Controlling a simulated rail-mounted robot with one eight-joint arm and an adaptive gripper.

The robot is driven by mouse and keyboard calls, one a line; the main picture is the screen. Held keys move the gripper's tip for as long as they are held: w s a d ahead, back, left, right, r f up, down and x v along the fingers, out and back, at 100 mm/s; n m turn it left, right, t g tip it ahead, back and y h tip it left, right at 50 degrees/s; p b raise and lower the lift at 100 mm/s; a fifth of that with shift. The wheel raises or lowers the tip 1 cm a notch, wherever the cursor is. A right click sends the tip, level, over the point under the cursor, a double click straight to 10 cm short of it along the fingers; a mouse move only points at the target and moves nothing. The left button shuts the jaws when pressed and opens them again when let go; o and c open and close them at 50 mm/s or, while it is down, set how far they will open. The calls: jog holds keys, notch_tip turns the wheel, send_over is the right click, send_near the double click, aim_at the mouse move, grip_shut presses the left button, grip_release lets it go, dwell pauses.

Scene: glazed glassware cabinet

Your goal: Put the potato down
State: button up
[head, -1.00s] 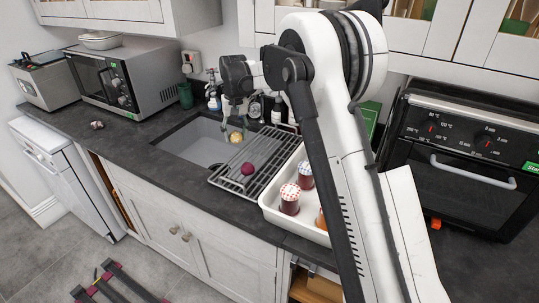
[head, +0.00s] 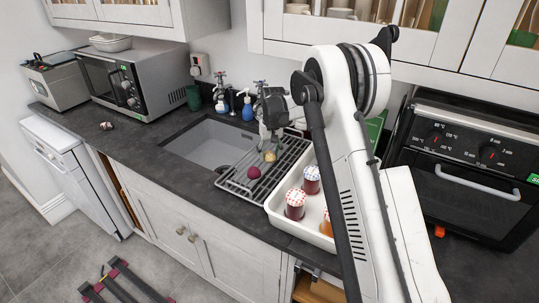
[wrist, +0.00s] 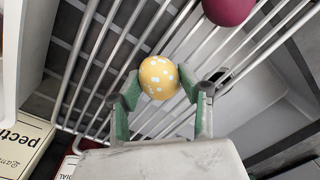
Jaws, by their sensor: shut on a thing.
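The potato (head: 270,156) is a small yellow round thing; the wrist view shows it yellow with white spots (wrist: 158,76). My gripper (head: 268,148) is shut on it from both sides, with green fingertips at its flanks in the wrist view (wrist: 156,88). It is over the metal drying rack (head: 240,188), toward the rack's far right part. I cannot tell whether the potato touches the bars.
A dark red round thing (head: 253,172) lies on the rack, left of the potato, and shows in the wrist view (wrist: 229,9). The sink (head: 206,142) is left of the rack. A white tray (head: 282,216) with jars (head: 295,204) stands to the right.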

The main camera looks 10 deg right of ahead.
jog(key=shift+f, duration=0.2)
jog(key=shift+f, duration=0.1)
jog(key=shift+f, duration=0.15)
jog(key=o, duration=1.2)
